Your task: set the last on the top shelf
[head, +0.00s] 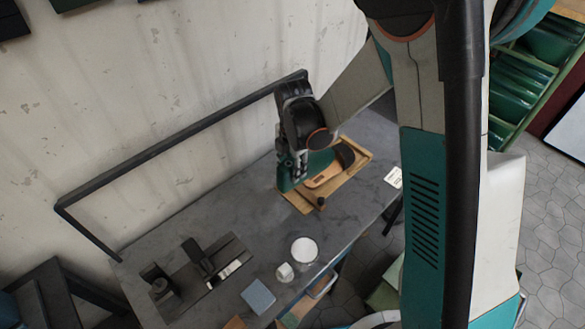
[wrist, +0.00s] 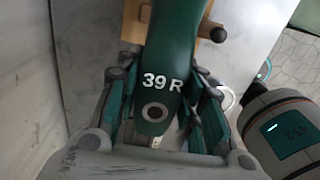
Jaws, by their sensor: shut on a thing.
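The last (wrist: 170,65) is dark green and marked "39 R" in white, with a round hole near the jaws in the wrist view. My gripper (wrist: 165,105) is shut on it, with fingers on both sides. The last points away from my wrist. In the head view my gripper (head: 296,165) is low over the back of the grey table, by a wooden board (head: 294,201). I cannot tell which surface is the top shelf.
A wooden-handled tool (head: 322,176) lies on the board. A white round container (head: 304,250), a small white cup (head: 284,271), a blue block (head: 258,296) and a dark fixture (head: 190,284) stand nearer the front left. A green rack with bins (head: 525,75) stands at right. A black rail (head: 185,138) runs along the wall.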

